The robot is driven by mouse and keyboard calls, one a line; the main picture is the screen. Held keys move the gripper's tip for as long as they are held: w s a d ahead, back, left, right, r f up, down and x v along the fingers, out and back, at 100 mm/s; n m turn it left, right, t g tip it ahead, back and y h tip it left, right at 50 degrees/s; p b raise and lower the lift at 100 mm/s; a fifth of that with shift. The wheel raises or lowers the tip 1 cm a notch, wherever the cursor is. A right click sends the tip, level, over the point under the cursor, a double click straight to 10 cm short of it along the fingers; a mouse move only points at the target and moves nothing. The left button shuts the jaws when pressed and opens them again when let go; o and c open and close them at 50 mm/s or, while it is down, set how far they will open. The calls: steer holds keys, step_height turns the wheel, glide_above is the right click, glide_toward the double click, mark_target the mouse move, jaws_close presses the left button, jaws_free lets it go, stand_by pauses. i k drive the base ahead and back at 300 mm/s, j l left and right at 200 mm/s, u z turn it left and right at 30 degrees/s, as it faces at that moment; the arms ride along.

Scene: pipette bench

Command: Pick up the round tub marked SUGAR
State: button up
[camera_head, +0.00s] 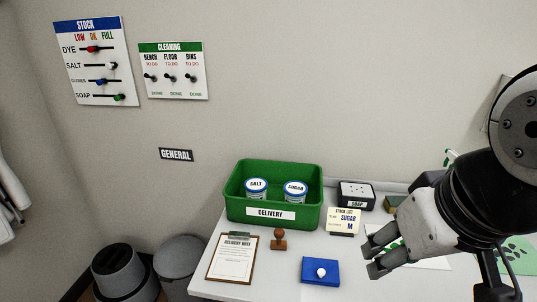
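The round tub marked SUGAR (295,192) stands upright in the right half of the green DELIVERY crate (230,211). It is white with a blue-rimmed lid; its lower part is hidden behind the crate's front wall. A similar tub marked SALT (256,191) stands to its left in the same crate. My gripper (371,257) is to the right of the crate and nearer the camera, apart from both tubs. Its two fingers are spread with a gap between them and nothing is seen in it.
A clipboard (233,258), a wooden stamp (279,240) and a blue box with a white knob (321,271) lie in front of the crate. A small SUGAR sign (343,220) and a black SOAP box (356,195) stand to its right. The wall is behind.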

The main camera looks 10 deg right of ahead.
mark_target(294, 191)
steer(key=i+j+z, duration=0.25)
steer(key=i+j, duration=0.15)
steer(key=j, duration=0.2)
steer(key=i+j+z, duration=0.1)
steer(key=j, duration=0.2)
steer(key=i+j+z, duration=0.15)
steer(key=j, duration=0.2)
steer(key=i, duration=0.05)
